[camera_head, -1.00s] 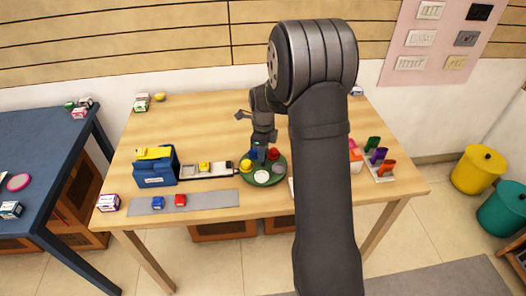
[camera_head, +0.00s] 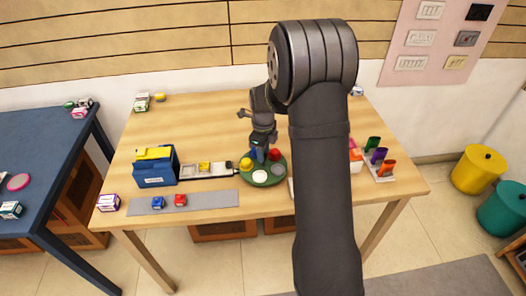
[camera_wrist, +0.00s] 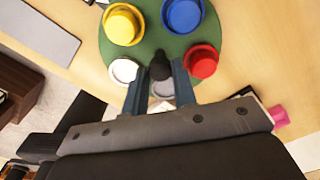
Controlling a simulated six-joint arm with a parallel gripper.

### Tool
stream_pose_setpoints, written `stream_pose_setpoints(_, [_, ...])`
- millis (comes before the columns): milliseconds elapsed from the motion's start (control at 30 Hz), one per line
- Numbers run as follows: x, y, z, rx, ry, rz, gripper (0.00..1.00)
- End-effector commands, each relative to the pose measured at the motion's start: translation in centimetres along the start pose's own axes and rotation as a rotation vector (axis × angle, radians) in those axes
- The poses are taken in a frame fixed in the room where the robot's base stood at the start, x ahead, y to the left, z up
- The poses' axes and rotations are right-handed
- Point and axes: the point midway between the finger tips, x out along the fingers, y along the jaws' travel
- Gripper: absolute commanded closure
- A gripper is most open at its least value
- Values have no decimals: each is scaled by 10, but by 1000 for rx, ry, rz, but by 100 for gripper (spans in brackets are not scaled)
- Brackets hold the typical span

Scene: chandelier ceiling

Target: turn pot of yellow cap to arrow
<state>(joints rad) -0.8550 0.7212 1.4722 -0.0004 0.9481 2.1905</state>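A round green turntable (camera_head: 264,181) stands on the table and carries several pots. The pot with the yellow cap (camera_head: 246,164) is on its left side; it also shows in the wrist view (camera_wrist: 123,25). The blue-capped (camera_wrist: 183,14), red-capped (camera_wrist: 202,62), white (camera_wrist: 124,71) and grey (camera_head: 277,169) pots sit around the rim. A black knob (camera_wrist: 160,67) stands at the centre. My gripper (camera_wrist: 160,75) has one finger on each side of the knob and appears closed on it. A small dark pointer (camera_head: 235,168), likely the arrow, ends the white strip left of the turntable.
A grey mat (camera_head: 200,203) with small blue and red items lies in front. A rack of coloured pieces (camera_head: 380,170) stands right.

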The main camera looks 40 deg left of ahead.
Motion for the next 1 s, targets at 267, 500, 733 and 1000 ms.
stream_pose_setpoints(267, [0,0,0,0,0,0,55])
stream_pose_setpoints(500, [-10,0,0,0,-2,-2,55])
stream_pose_setpoints(733, [-57,-1,1,0,-3,-4,55])
stream_pose_setpoints(1000, [-123,-1,0,0,-3,-4,55])
